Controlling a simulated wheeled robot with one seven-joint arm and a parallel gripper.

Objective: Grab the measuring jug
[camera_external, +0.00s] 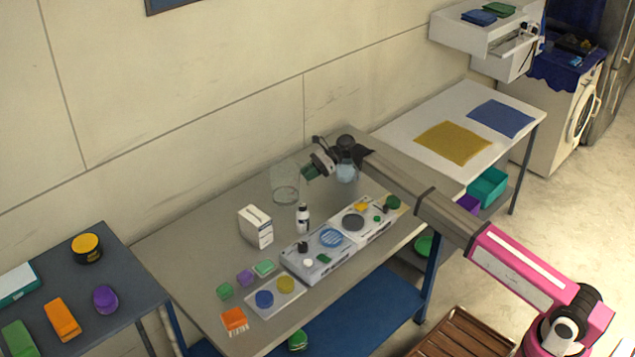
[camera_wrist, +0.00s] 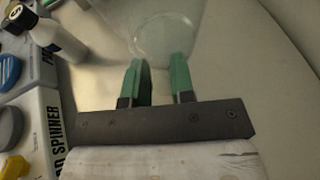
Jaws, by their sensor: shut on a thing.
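The measuring jug (camera_external: 284,184) is a clear, see-through vessel standing upright on the grey workbench, towards its back. In the wrist view the clear jug (camera_wrist: 165,35) lies just beyond the fingertips, with its round base showing. My gripper (camera_external: 306,173) reaches it from the right with green fingers. In the wrist view my gripper (camera_wrist: 162,70) has its fingers a little apart at the near side of the jug, shut on it. The part between the fingers is too clear to make out.
A white bottle (camera_external: 303,218), a white box (camera_external: 256,228) and a grey-white spinner unit (camera_external: 320,254) stand in front of the jug.

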